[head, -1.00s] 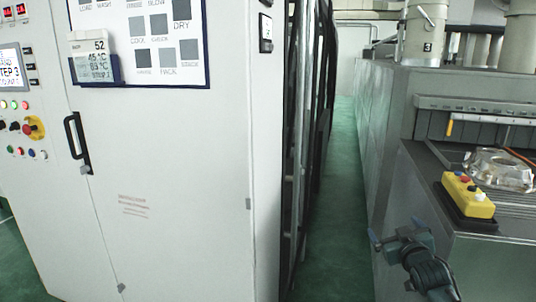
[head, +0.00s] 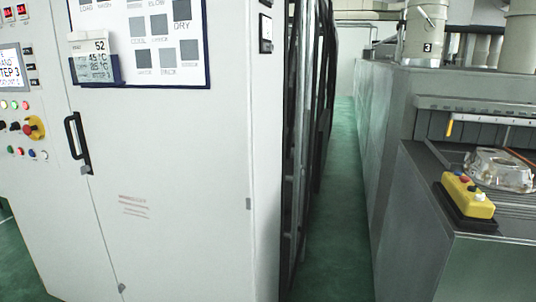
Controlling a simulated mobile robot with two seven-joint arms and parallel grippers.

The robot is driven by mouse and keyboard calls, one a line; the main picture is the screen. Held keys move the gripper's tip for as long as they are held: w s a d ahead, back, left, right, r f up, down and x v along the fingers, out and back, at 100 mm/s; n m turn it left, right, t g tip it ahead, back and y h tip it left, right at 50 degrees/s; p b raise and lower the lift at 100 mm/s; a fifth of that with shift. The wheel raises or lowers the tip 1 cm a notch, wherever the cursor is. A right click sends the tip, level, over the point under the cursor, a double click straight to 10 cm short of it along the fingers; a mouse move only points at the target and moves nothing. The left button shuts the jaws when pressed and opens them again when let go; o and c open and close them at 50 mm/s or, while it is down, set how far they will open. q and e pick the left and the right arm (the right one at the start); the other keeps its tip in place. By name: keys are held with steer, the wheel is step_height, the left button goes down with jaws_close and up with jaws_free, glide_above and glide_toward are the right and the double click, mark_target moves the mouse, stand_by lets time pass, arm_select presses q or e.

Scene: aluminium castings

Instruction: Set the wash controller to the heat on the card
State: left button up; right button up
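The card (head: 96,68) sits in a dark blue holder (head: 112,82) on the grey cabinet door. It reads 52 at the top, with temperature lines ending in °C below; the digits are small and blurred. The controller screen (head: 9,68) is at the left edge, partly cut off, and shows "STEP 3". Two small red displays (head: 14,12) are above it. Below the screen are coloured buttons (head: 14,105) and a red knob on a yellow base (head: 34,128). Neither of my grippers is in view.
The cabinet door (head: 180,190) has a black handle (head: 77,142) and a chart (head: 160,40). A green floor aisle (head: 335,200) runs clear between it and the grey machine at right. A yellow button box (head: 467,195) and a metal casting (head: 500,168) sit there.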

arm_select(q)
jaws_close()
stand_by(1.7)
